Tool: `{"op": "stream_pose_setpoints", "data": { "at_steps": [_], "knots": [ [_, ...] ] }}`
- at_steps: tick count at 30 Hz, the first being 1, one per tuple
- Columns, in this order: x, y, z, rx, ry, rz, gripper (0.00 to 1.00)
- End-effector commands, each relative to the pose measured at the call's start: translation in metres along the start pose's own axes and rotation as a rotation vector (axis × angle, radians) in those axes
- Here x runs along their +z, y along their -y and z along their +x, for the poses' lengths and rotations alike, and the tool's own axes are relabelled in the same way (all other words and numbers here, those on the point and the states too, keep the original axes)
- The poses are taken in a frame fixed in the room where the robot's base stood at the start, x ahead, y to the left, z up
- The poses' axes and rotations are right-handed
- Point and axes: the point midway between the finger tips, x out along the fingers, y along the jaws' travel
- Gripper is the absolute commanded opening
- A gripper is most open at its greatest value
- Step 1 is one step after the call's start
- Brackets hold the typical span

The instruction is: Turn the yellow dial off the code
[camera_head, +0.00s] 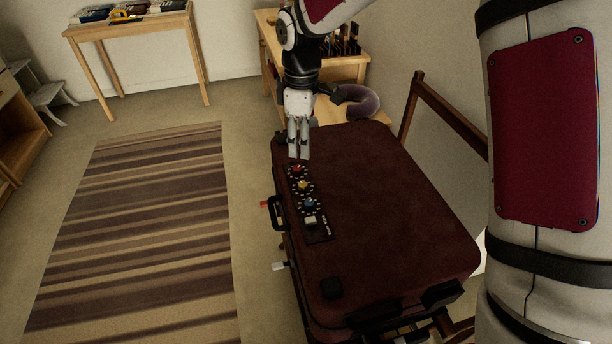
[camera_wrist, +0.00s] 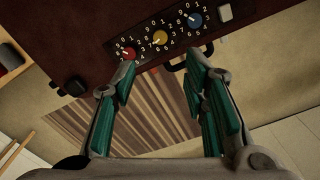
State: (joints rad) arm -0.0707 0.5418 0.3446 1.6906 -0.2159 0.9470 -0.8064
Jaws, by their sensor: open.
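The dark red suitcase (camera_head: 390,190) lies flat, raised off the floor, with a black lock panel (camera_head: 318,233) along its left edge. The panel carries a red dial (camera_head: 296,169), the yellow dial (camera_head: 303,185), a blue dial (camera_head: 310,203) and a pale button (camera_head: 310,221). In the wrist view the yellow dial (camera_wrist: 160,38) sits between the red dial (camera_wrist: 128,54) and the blue dial (camera_wrist: 194,20), with digits around each. My gripper (camera_head: 298,156) points down by the red-dial end of the panel. Its fingers (camera_wrist: 165,95) are apart and empty, and no dial is between them.
A black handle (camera_head: 275,213) sticks out from the suitcase's left side. A grey neck pillow (camera_head: 360,102) lies on a wooden bench behind. A wooden table (camera_head: 130,25) stands at the back left. A striped rug (camera_head: 145,230) covers open floor at left.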

Motion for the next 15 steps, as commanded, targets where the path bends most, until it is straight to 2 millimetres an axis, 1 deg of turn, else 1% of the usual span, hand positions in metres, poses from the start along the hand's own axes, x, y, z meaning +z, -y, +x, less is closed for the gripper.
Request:
{"op": "stream_pose_setpoints", "data": {
  "at_steps": [15],
  "knots": [
    [0.001,0.001,0.096,-0.003,0.001,0.002,0.4]
  ]
}}
